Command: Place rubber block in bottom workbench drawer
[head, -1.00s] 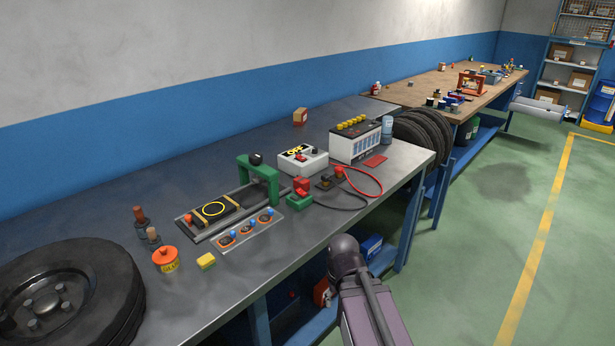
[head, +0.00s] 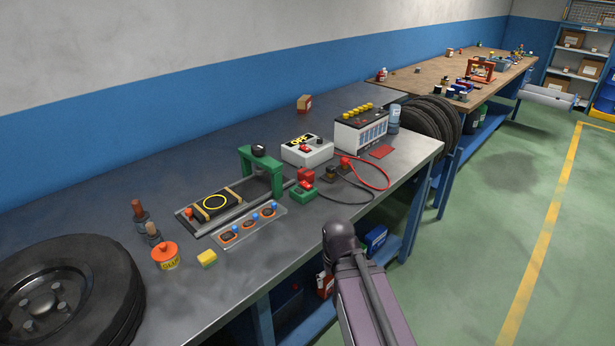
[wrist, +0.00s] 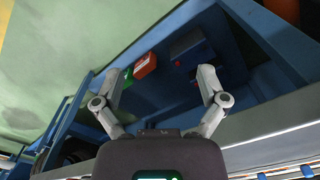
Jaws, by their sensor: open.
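No object is clearly identifiable as the rubber block.
The green floor (head: 470,260) to the right is clear.

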